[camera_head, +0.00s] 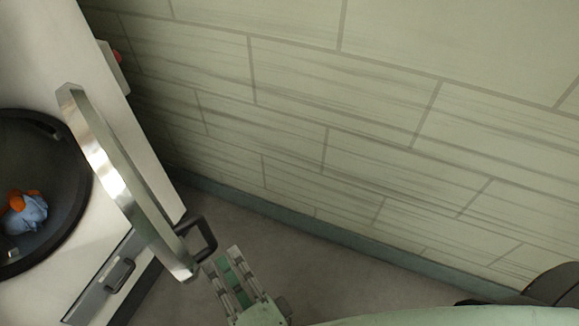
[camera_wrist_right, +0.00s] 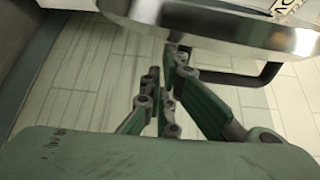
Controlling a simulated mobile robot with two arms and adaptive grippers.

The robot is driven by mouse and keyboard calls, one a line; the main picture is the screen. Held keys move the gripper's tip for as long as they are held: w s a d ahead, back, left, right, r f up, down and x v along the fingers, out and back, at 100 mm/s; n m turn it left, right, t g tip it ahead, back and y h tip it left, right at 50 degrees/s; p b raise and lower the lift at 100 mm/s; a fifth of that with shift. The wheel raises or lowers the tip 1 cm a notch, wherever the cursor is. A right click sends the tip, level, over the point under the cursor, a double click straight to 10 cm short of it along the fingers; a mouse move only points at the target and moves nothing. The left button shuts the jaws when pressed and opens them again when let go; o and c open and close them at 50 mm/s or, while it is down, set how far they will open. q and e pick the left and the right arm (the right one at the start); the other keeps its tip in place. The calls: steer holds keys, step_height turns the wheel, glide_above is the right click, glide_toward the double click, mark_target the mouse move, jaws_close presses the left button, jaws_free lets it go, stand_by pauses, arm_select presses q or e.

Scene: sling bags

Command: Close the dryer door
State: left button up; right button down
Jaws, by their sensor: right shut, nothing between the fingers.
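The dryer door (camera_head: 122,185) stands open, a round door with a shiny metal rim, swung out from the white dryer front (camera_head: 90,90). Its dark handle (camera_head: 203,238) sticks out near the lower end of the rim. In the right wrist view the metal rim (camera_wrist_right: 225,38) crosses the top, with the dark handle (camera_wrist_right: 262,76) below it. My right gripper (camera_head: 225,264) is shut and empty, close beside the handle in the head view; it also shows in the wrist view (camera_wrist_right: 168,68). I cannot tell whether it touches the door. My left gripper is not in view.
The round drum opening (camera_head: 75,215) holds blue and orange laundry (camera_head: 27,210). A lower panel with a small handle (camera_head: 120,274) sits below it. A tiled wall (camera_head: 300,110) runs along the right. Grey floor (camera_head: 310,265) is clear between dryer and wall.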

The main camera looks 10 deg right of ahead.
steer(key=shift+s+a, duration=0.45)
steer(key=shift+a, duration=0.2)
steer(key=shift+s+a, duration=0.4)
steer(key=shift+a, duration=0.25)
steer(key=shift+s, duration=0.15)
